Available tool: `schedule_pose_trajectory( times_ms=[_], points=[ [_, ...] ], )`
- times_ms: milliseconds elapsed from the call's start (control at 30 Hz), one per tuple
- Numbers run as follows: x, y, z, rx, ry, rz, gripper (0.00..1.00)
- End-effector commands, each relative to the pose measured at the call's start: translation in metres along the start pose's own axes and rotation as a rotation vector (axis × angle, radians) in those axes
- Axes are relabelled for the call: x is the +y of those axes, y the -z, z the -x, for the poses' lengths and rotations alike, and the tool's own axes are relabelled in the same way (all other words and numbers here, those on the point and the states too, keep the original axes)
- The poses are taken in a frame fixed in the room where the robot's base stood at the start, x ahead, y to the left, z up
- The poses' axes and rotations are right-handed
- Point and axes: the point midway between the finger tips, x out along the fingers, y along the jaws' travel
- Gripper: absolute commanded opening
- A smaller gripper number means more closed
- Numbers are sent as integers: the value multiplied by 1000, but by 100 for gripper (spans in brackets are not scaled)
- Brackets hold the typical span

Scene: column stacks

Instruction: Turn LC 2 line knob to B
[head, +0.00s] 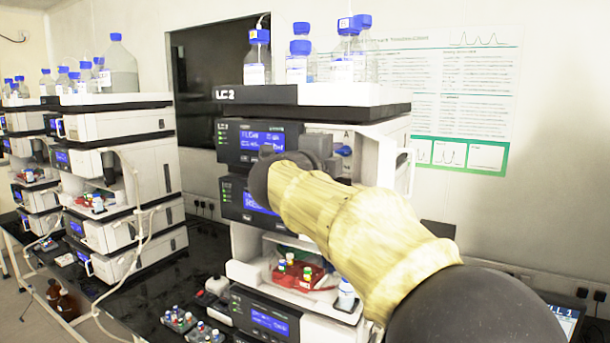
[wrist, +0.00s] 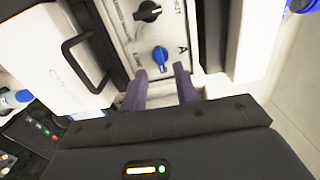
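The LC 2 stack (head: 255,95) stands in the middle of the head view. Its pale knob panel (wrist: 130,30) shows in the wrist view, with a blue knob (wrist: 160,57) and a black knob (wrist: 149,11). A letter A is printed right of the blue knob; no B is legible. A bit of blue knob (head: 343,150) also shows past my gripper in the head view. My gripper (wrist: 158,73) is open and empty, its two fingers pointing at the blue knob, apart from it. In the head view my arm hides the fingertips.
A black handle (wrist: 83,48) on a white door stands left of the panel in the wrist view. Blue-capped bottles (head: 300,55) stand on top of the stack. A red vial tray (head: 298,273) sits below my arm. Other stacks (head: 110,150) are at left.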

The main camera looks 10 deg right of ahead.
Motion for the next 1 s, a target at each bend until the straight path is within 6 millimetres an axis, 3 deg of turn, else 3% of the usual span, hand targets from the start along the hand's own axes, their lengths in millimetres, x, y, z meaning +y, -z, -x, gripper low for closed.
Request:
schedule_pose_trajectory(
  times_ms=[600, 800, 1000],
  points=[
    [3, -1, 122, -3, 1, -1, 30],
    [1, 0, 140, -1, 0, -1, 30],
    [0, 0, 140, 0, 0, 0, 30]
  ],
)
